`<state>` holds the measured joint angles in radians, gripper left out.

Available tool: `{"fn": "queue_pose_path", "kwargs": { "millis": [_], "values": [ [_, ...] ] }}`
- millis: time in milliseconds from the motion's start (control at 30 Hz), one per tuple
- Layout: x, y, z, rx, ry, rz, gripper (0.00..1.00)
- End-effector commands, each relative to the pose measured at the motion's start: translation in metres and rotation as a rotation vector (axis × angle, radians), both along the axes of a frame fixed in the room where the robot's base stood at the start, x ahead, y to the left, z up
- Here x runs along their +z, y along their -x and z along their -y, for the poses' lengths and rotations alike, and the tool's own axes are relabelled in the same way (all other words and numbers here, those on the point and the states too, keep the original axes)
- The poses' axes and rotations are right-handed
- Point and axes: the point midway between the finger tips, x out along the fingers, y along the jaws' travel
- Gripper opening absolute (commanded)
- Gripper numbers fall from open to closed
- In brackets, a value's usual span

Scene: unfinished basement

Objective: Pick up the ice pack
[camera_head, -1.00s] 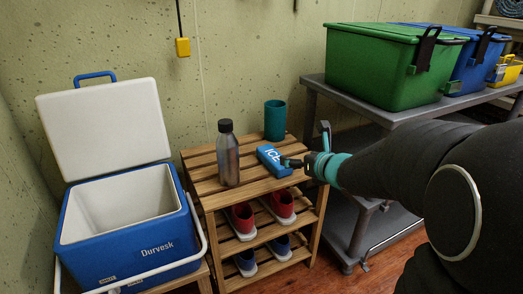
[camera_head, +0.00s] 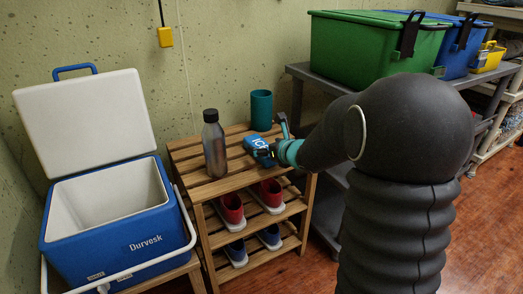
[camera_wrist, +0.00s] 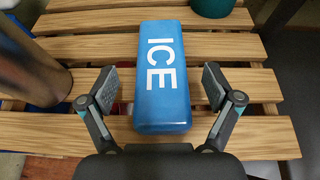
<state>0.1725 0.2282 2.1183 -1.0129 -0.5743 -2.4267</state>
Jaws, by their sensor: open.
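The blue ice pack (camera_head: 260,148) with white "ICE" lettering lies flat on the top slats of the wooden shoe rack (camera_head: 190,162). In the wrist view the ice pack (camera_wrist: 162,76) lies lengthwise, its near end between the two fingers. My gripper (camera_wrist: 158,88) is open, with a finger on each side of the pack and a gap visible to both. Nothing is held. In the head view my gripper (camera_head: 270,150) is at the pack's right end and partly hides it.
A metal bottle (camera_head: 214,150) stands left of the pack and a teal cup (camera_head: 261,110) behind it. Shoes (camera_head: 231,207) sit on the lower shelves. An open blue cooler (camera_head: 110,215) is at left. A grey cart (camera_head: 300,72) with a green bin (camera_head: 370,50) is at right.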

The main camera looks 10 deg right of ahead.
Motion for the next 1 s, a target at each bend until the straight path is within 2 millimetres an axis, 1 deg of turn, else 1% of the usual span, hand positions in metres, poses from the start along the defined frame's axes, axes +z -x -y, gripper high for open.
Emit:
{"fn": "queue_pose_path", "kwargs": {
  "millis": [100,233,333,567,667,700,767,800,900,1000],
  "values": [
    [-0.009,-0.014,-0.004,0.001,-0.001,-0.002,0.9],
    [-0.014,-0.027,-0.009,0.001,0.0,-0.001,0.9],
    [-0.016,-0.031,-0.01,0.0,0.0,-0.001,0.9],
    [-0.016,-0.032,-0.01,-0.001,0.0,0.0,0.9],
    [-0.016,-0.032,-0.01,-0.001,0.0,0.0,0.67],
    [-0.016,-0.032,-0.01,-0.001,0.0,0.0,0.57],
    [-0.016,-0.032,-0.01,-0.001,0.0,0.0,0.42],
    [-0.016,-0.032,-0.01,-0.001,0.0,0.0,0.32],
    [-0.015,-0.032,-0.01,-0.001,0.0,0.001,0.1],
    [-0.015,-0.032,-0.01,-0.001,0.0,0.001,0.1]
  ]
}}
